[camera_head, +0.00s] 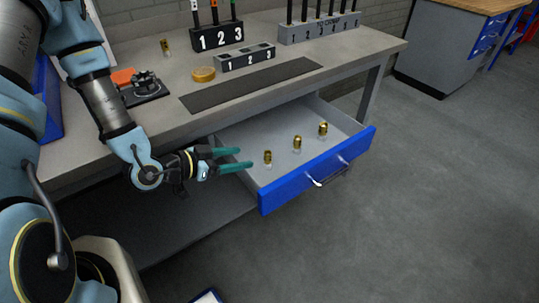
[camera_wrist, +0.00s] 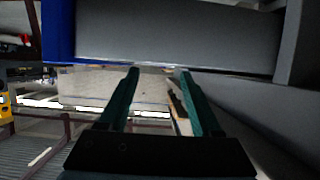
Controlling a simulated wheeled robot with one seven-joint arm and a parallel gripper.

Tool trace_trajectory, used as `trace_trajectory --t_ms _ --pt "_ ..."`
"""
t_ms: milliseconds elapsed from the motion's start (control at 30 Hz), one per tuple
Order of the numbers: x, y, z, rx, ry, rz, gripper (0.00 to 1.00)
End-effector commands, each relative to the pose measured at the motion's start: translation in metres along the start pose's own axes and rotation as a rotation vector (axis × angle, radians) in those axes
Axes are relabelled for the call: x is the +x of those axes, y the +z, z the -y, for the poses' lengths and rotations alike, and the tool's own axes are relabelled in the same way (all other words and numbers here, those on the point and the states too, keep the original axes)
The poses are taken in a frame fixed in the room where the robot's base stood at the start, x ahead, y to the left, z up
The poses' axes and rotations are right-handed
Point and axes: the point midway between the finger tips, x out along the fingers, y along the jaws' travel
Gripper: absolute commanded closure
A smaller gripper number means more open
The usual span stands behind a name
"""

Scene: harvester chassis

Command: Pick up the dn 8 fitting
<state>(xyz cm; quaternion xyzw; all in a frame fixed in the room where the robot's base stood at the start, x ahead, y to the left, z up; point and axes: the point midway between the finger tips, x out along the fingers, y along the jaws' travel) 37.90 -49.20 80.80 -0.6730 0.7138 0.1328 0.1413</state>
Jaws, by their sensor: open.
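Several small brass fittings stand upright in a row in the open drawer (camera_head: 243,140): a left one (camera_head: 267,158), a middle one (camera_head: 297,142) and a right one (camera_head: 323,129). I cannot tell which is the dn 8 fitting. My gripper (camera_head: 243,158), with green fingers, is open and empty near the drawer's left side, a short way left of the nearest fitting. In the wrist view my fingers (camera_wrist: 158,72) are spread apart with nothing between them. No fitting shows in that view; a grey drawer wall (camera_wrist: 180,40) fills its upper part.
Floor at right is clear.

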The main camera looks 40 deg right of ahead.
Motion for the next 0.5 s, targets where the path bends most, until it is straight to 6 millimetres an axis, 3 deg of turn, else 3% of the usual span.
trace_trajectory --t_ms 200,500 --pt "0.030 -0.001 -0.001 0.000 0.002 0.000 0.35" --pt "0.058 -0.003 -0.005 -0.002 0.002 0.002 0.35"
